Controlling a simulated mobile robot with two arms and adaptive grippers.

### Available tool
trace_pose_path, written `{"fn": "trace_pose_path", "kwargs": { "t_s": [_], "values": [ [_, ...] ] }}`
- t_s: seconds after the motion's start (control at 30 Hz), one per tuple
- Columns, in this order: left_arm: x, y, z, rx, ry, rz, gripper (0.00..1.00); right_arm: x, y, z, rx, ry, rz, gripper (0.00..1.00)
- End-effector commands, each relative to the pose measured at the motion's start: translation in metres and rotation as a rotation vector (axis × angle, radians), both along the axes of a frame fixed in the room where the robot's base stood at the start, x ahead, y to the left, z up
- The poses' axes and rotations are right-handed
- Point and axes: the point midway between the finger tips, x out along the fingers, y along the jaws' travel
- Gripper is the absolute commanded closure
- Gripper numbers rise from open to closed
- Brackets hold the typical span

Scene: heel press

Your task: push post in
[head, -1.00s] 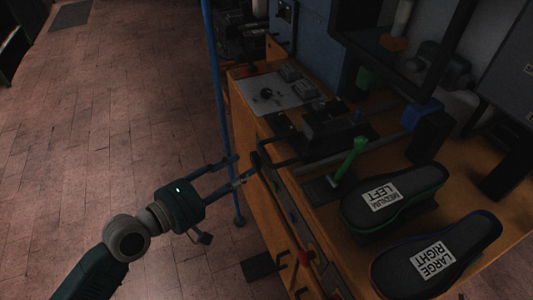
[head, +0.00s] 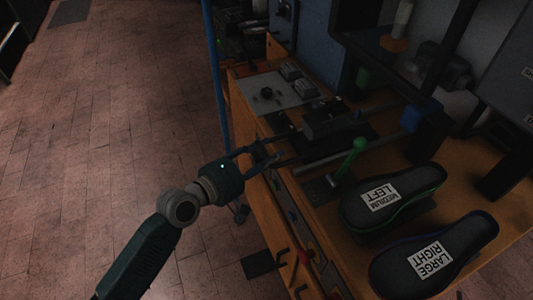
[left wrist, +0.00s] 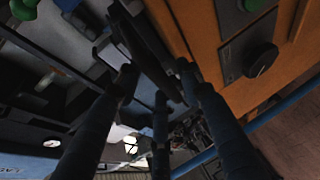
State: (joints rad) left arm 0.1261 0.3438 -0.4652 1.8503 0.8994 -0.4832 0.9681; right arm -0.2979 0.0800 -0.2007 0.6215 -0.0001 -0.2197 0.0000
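The post looks like the dark block (head: 322,118) on metal rails on the workbench. A dark bar-like handle seems to reach from it toward the bench's left edge. My left gripper (head: 272,149) is at that edge, just left of the block. Its long dark fingers are spread. In the left wrist view the spread fingers of my left gripper (left wrist: 157,78) reach up toward a dark flat bar (left wrist: 148,45). I cannot tell whether they touch it. My right gripper is not in view.
A green-knobbed lever (head: 350,158) stands right of my gripper. Two dark shoe-sole forms, medium left (head: 415,190) and large right (head: 465,245), lie at the bench's right. A blue pole (head: 215,75) stands behind my arm. The brick floor (head: 90,150) at left is clear.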

Motion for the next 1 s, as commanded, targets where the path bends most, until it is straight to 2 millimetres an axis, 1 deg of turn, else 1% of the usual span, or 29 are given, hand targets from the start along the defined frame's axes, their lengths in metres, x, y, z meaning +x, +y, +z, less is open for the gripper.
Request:
{"fn": "trace_pose_path", "kwargs": {
  "t_s": [0.03,0.17,0.2,0.23,0.43,0.53,0.57,0.7,0.8,0.9,1.0],
  "values": [
    [0.0,0.0,0.0,0.0,0.0,0.0,0.65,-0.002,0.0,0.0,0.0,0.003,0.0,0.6],
    [0.0,0.0,0.0,0.0,0.0,0.0,0.91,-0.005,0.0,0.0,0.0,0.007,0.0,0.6],
    [0.0,0.0,0.0,0.0,0.0,0.0,0.99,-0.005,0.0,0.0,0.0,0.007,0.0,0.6],
    [0.0,0.0,0.0,0.001,0.001,0.0,1.0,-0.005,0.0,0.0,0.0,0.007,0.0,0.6],
    [0.0,-0.001,0.0,0.0,0.001,0.0,1.0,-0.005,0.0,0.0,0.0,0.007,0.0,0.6],
    [0.005,-0.011,0.002,-0.003,0.003,0.002,1.0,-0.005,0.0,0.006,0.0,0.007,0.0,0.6],
    [0.007,-0.016,0.003,-0.004,0.003,0.001,1.0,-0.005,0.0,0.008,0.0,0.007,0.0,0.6],
    [0.022,-0.053,0.004,-0.007,0.003,0.0,1.0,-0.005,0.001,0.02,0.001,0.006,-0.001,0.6],
    [0.032,-0.078,0.003,-0.006,0.003,-0.001,1.0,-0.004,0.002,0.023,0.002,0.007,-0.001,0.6],
    [0.041,-0.098,0.001,-0.004,0.003,0.0,1.0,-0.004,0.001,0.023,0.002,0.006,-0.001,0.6],
    [0.046,-0.11,0.0,-0.002,0.002,0.0,1.0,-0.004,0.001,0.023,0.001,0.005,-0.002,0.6]
  ]
}}
